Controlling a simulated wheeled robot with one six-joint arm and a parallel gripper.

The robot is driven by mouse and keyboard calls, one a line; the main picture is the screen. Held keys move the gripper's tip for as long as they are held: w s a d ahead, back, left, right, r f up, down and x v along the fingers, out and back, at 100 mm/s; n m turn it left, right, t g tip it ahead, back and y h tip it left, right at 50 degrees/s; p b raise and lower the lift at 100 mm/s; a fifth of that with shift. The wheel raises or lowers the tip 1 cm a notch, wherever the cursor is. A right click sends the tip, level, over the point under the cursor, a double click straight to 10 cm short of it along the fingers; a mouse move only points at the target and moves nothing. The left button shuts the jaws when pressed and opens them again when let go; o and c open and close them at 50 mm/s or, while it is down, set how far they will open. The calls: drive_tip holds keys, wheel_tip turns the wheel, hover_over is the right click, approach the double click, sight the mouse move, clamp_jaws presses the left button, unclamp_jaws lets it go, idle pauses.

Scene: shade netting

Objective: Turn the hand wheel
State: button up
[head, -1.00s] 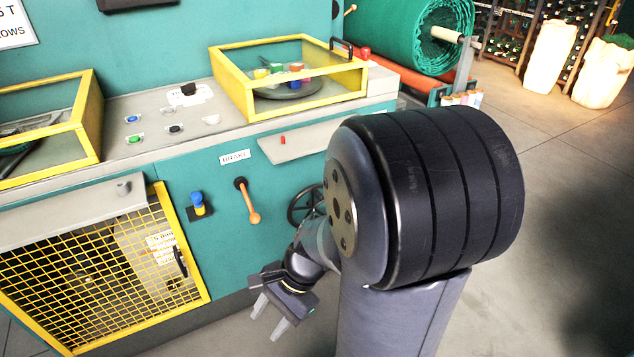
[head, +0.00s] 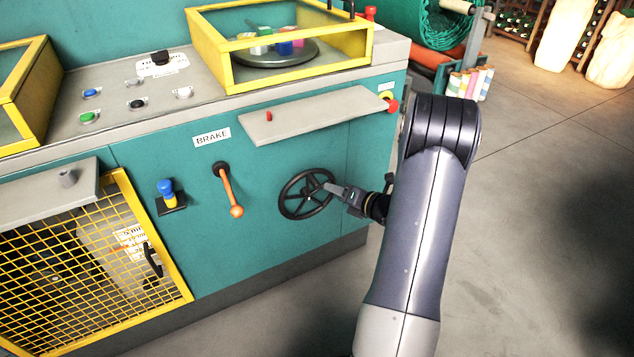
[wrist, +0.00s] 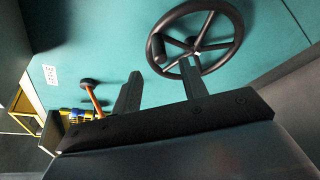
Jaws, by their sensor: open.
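The black hand wheel (head: 283,200) with spokes is mounted on the teal front panel, right of the brake lever. In the wrist view the hand wheel (wrist: 238,40) fills the upper middle, and its dark knob handle (wrist: 156,47) stands out at the rim's left side. My gripper (head: 328,188) is in front of the wheel's right part in the head view. In the wrist view my gripper (wrist: 160,82) is open, its fingers apart with nothing between them. The right fingertip overlaps the wheel's lower rim; I cannot tell whether it touches.
The orange brake lever (head: 228,192) and a blue-and-yellow knob (head: 168,192) are left of the wheel. A grey shelf (head: 310,118) juts out above it. A red button (head: 391,106) is at the upper right. Open floor (head: 540,200) lies to the right.

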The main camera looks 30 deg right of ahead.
sight(320, 185)
drive_tip(key=b+x, duration=0.1)
drive_tip(key=x, duration=0.8)
drive_tip(key=shift+w+a, duration=0.2)
drive_tip(key=shift+w, duration=0.1)
clamp_jaws()
